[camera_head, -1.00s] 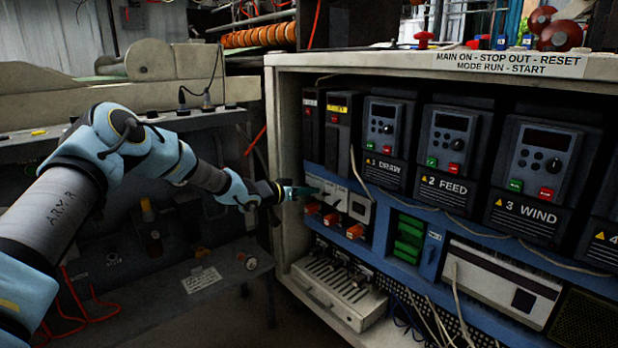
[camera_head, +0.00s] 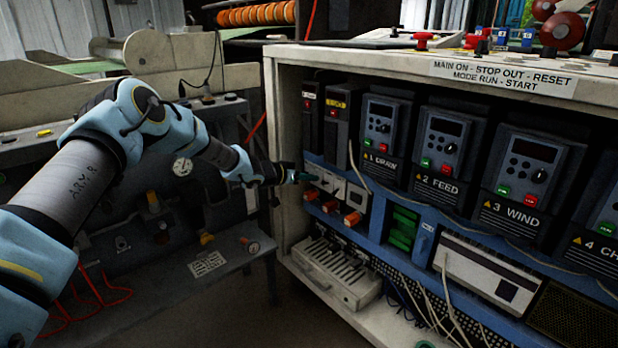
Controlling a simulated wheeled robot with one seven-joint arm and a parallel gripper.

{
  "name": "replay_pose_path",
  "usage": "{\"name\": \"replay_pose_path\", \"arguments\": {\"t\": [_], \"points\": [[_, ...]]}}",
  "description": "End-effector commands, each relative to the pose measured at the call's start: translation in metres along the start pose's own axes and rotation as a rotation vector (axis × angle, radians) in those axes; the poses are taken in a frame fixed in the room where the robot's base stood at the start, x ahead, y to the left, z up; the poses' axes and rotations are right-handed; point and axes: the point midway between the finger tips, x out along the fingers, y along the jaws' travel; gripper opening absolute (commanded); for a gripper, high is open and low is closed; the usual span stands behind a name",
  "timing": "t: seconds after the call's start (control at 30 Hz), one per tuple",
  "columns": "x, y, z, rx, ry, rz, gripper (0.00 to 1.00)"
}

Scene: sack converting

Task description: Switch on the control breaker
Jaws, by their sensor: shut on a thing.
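A row of light grey breakers (camera_head: 357,199) sits on the blue rail inside the open cabinet, with small orange parts below it. Lettering on the breakers is too small to read, so I cannot tell which is the control breaker. My gripper (camera_head: 309,177) reaches in from the left at the left end of this row. Its teal fingers are shut on a small part there, seemingly a breaker's lever. The fingers hide that part, and its position does not show.
Drive units marked 1 DRAW (camera_head: 383,128), 2 FEED (camera_head: 439,148) and 3 WIND (camera_head: 530,172) stand to the right. A thin pale cable (camera_head: 353,165) hangs close by. The cabinet's left post (camera_head: 284,120) is near my wrist. A green terminal block (camera_head: 403,228) lies right of the breakers.

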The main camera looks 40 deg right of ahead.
Motion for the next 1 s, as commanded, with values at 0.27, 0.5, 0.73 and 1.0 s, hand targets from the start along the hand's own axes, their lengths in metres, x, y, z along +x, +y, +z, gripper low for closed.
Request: {"name": "replay_pose_path", "arguments": {"t": [0.27,0.5,0.73,1.0], "points": [[0.000,0.000,0.001,-0.001,-0.002,0.000,0.38],[0.000,0.000,0.001,0.000,-0.001,0.000,0.45],[-0.015,-0.001,0.000,-0.001,-0.002,-0.001,0.45],[-0.068,-0.001,-0.001,-0.002,-0.002,-0.002,0.45]]}}
